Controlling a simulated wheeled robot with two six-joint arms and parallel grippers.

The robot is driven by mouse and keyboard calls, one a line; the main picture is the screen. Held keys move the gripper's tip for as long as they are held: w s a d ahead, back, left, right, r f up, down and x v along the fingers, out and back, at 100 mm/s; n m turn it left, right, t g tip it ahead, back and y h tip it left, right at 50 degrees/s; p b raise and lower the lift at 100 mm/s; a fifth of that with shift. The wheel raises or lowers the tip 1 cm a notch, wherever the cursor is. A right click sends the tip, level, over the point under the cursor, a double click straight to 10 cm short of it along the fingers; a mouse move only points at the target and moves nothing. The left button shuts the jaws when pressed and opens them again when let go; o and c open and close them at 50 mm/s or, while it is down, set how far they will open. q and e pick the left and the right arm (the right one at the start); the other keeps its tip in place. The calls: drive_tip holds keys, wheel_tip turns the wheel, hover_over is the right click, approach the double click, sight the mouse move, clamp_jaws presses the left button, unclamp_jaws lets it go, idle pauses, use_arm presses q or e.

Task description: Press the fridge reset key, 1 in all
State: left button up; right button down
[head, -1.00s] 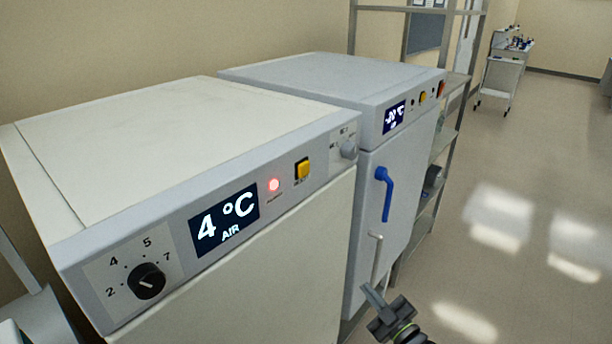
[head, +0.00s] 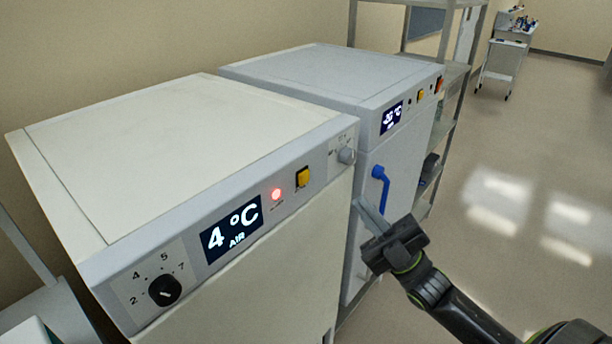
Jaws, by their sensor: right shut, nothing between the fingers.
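The near unit is a white fridge (head: 170,150) with a grey front panel. Its display (head: 232,230) reads 4 °C AIR. A red lamp (head: 277,194) is lit to the right of the display. The yellow reset key (head: 303,177) sits on the panel to the right of the lamp. My right gripper (head: 362,207) is shut and empty, in front of the fridge's right end. It is to the right of the key and lower, apart from it. My left gripper is not in view.
A black dial (head: 165,290) and a grey knob (head: 347,156) sit on the same panel. A second unit (head: 330,75) with a blue handle (head: 381,188) and its own yellow key (head: 421,95) stands behind. Open floor (head: 530,160) lies to the right.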

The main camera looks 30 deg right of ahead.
sight(304, 178)
drive_tip(key=w+a+b, duration=0.3)
drive_tip(key=w+b, duration=0.3)
drive_tip(key=w, duration=0.2)
drive_tip(key=shift+a, duration=0.15)
drive_tip(key=shift+w, duration=0.1)
drive_tip(key=shift+w+f+b, duration=0.1)
drive_tip(key=shift+b, duration=0.3)
idle(1.6)
drive_tip(key=shift+w+a, duration=0.2)
drive_tip(key=shift+w, duration=0.15)
